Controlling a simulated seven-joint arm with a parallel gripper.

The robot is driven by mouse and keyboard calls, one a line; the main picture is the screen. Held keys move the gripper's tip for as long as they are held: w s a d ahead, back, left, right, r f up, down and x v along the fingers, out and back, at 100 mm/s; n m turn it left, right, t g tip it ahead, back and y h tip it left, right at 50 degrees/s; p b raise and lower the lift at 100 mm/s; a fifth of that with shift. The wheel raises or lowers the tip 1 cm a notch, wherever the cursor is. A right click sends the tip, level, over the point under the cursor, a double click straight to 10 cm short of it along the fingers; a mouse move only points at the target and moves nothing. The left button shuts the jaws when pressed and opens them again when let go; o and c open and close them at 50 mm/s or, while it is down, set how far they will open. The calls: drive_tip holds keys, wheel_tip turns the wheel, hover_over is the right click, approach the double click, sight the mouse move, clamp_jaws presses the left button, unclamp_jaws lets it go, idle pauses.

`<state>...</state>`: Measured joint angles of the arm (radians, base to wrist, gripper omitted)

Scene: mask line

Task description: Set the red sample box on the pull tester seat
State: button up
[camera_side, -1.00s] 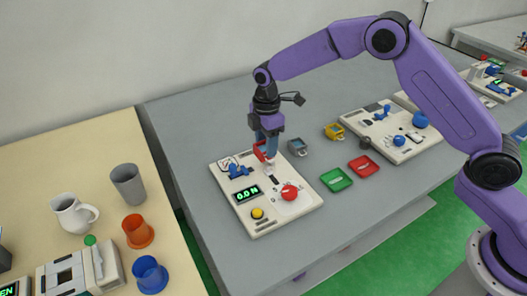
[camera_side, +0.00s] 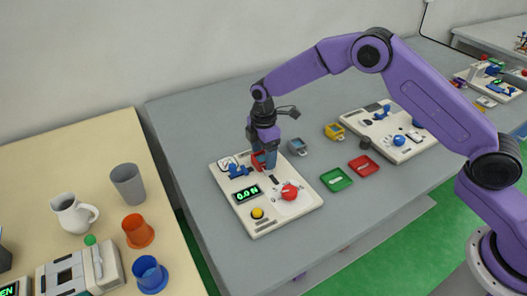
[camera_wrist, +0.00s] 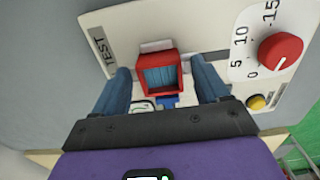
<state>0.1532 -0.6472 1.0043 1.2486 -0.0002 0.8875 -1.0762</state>
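The red sample box (camera_wrist: 137,76) is an open red frame with a pleated blue inside. In the wrist view it stands at the seat end of the pull tester, in front of a small white upright plate (camera_wrist: 155,45). In the side view the red box (camera_side: 258,160) shows partly behind a blue finger, so its underside contact is hidden. My gripper (camera_wrist: 160,84) is open, with a blue finger on either side of the box and a visible gap at each side. The pull tester (camera_side: 252,222) is a pale panel with a 0.0 N display, red knob and yellow button.
A grey-blue cup (camera_side: 298,147) and a yellow cup (camera_side: 334,131) stand right of the tester. Green (camera_side: 336,181) and red (camera_side: 363,166) trays lie in front of them. Another pale panel (camera_side: 398,151) is farther right. The grey table's front is clear.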

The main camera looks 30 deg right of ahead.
sight(263, 156)
drive_tip(key=shift+r, duration=0.15)
wheel_tip(263, 156, up, 12)
idle(0.7)
drive_tip(key=s+d+r+m, duration=0.1)
drive_tip(key=s+d+r, duration=0.15)
drive_tip(key=s, duration=0.85)
drive_tip(key=s+d+r+m, duration=0.15)
drive_tip(key=s+r, duration=0.25)
drive_tip(key=s, duration=0.6)
drive_tip(key=s+d+f+m, duration=0.1)
drive_tip(key=s+d, duration=0.5)
drive_tip(key=s, duration=0.3)
drive_tip(key=s+d+f+m, duration=0.1)
drive_tip(key=s+d+m, duration=0.1)
drive_tip(key=s+d, duration=0.3)
drive_tip(key=s, duration=0.4)
drive_tip(key=shift+s+d+f, duration=0.2)
drive_tip(key=shift+s+d, duration=0.15)
